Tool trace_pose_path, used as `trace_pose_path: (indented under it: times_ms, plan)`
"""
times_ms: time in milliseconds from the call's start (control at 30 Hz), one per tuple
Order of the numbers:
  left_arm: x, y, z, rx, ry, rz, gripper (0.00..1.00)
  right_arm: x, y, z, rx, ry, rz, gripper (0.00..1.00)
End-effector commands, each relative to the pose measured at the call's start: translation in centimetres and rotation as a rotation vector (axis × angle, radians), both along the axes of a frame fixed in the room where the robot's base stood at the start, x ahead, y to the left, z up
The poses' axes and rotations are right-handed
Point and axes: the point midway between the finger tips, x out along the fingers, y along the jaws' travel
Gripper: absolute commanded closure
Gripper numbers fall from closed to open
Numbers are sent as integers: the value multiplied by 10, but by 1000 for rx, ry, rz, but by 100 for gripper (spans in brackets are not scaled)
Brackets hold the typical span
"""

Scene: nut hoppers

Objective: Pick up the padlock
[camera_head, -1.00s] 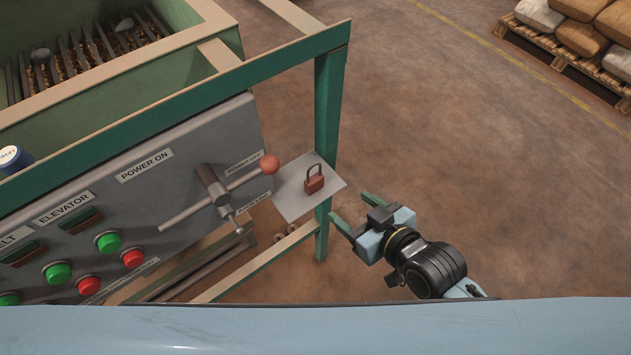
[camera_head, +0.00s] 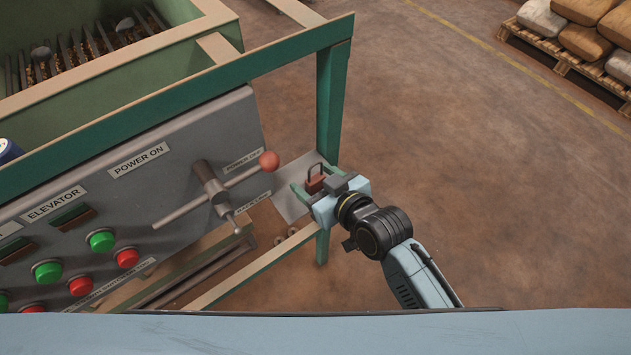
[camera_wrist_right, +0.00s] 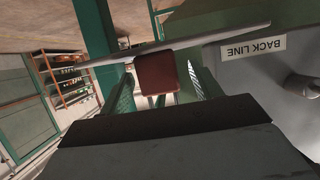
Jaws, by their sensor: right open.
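The red padlock (camera_head: 315,182) with its dark shackle stands on a small grey shelf plate (camera_head: 287,203) at the right end of the control panel. My right gripper (camera_head: 306,189) is at the padlock, with its green fingers open on either side of it. The right wrist view also shows the padlock body (camera_wrist_right: 156,73) between the two fingers (camera_wrist_right: 160,88), with a gap on each side. My left gripper is not in view.
The grey panel (camera_head: 150,190) carries a lever with a red ball (camera_head: 269,161), close left of my right gripper. A green frame post (camera_head: 330,105) rises just behind the plate. Open floor (camera_head: 470,180) lies to the right.

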Motion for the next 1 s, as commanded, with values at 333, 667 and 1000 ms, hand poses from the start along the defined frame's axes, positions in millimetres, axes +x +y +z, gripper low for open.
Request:
trace_pose_path:
  times_ms: [333,667,1000]
  plan:
    - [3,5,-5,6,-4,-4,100,16,11,-8,0,-1,-1,36]
    - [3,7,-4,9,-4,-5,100,16,11,-8,0,0,-1,69]
    - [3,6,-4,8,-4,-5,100,16,11,-7,0,-1,-1,87]
